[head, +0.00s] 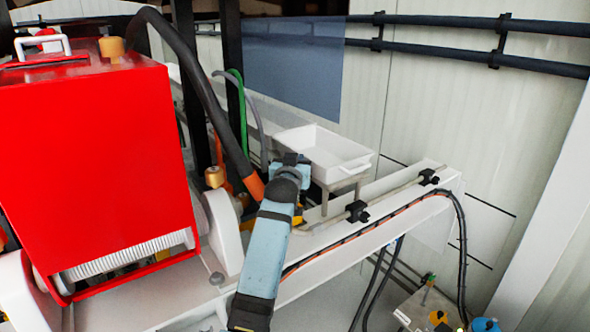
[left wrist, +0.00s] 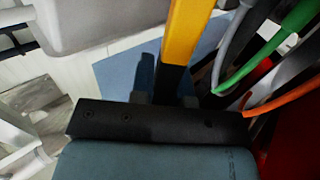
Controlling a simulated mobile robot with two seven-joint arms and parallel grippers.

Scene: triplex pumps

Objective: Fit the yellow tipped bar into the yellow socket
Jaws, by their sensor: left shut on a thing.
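My left arm reaches up the middle of the head view, and its gripper (head: 290,163) is by the near side of a white tray, mostly hidden behind its own wrist. In the left wrist view my left gripper (left wrist: 166,88) is shut on the yellow bar (left wrist: 186,32), which runs up out of the frame between the fingers. The bar's far end is out of view. A small yellow patch (head: 298,215) shows beside my wrist in the head view; I cannot tell whether it is bar or socket. I cannot make out the yellow socket for certain. My right gripper is not in view.
The white tray (head: 318,153) stands on a small stand over the white beam. A red pump housing (head: 95,160) fills the left. A thick black hose (head: 205,95), a green hose (head: 240,110) and dark uprights are close left of my gripper. Cables run along the beam.

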